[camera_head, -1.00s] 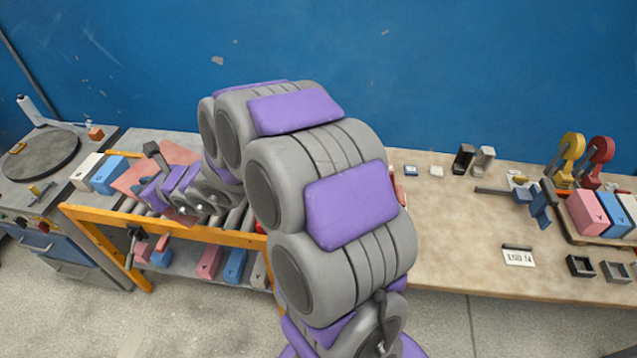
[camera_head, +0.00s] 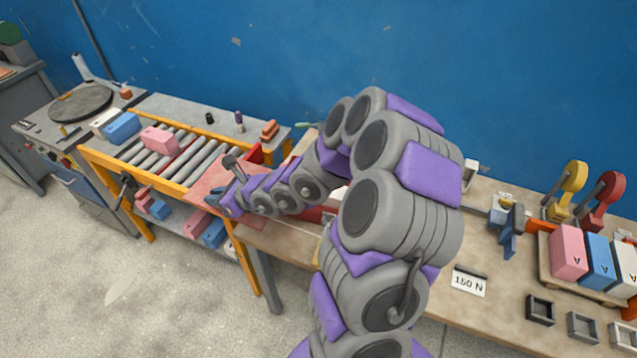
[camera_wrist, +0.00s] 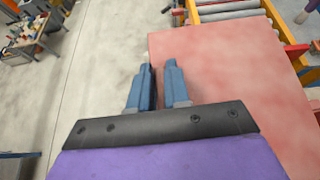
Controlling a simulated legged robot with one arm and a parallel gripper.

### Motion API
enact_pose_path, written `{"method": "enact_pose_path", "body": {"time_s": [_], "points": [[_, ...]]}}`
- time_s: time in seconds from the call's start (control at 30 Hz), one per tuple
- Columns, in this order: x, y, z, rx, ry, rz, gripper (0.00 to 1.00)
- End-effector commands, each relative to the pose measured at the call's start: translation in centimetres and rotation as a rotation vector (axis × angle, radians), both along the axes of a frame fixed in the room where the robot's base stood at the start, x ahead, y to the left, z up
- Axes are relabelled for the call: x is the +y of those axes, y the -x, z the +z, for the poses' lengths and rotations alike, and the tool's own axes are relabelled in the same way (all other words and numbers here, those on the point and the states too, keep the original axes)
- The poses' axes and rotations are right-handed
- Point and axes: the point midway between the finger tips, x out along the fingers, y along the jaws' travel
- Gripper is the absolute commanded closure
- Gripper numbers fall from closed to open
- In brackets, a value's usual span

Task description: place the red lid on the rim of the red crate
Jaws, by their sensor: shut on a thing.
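The red lid (camera_head: 208,184) is a flat, faded-red sheet near the right end of the roller table, partly covered by my arm. My gripper (camera_head: 230,200) is shut on the lid. In the wrist view, the blue fingers (camera_wrist: 160,80) are close together at the lid's left part, and the lid (camera_wrist: 225,65) spreads to the right. A red piece (camera_head: 314,213) shows low behind my arm on the bench. It may be part of the red crate, but most of it is hidden, so I cannot tell its rim.
The roller table (camera_head: 190,165) has an orange frame and carries a pink block (camera_head: 160,140). The tan bench (camera_head: 500,285) holds a yellow clamp (camera_head: 566,190), a red clamp (camera_head: 602,200) and lettered blocks at the right. A blue wall stands behind.

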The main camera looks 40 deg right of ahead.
Motion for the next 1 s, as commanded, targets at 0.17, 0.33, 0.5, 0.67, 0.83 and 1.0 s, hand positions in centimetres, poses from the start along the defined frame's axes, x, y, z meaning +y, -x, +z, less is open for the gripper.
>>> {"method": "enact_pose_path", "body": {"time_s": [0.17,0.33,0.5,0.67,0.83,1.0], "points": [[-1.5,0.4,-0.9,0.005,-0.002,-0.001,1.0],[-2.6,0.7,-1.4,0.009,-0.004,-0.003,1.0],[-3.2,1.0,-1.9,0.013,-0.002,-0.002,1.0],[-3.8,1.2,-2.3,0.016,0.003,-0.005,1.0],[-4.6,1.6,-3.1,0.025,0.014,-0.005,1.0],[-5.0,1.6,-3.1,0.021,0.009,-0.012,1.0]]}}
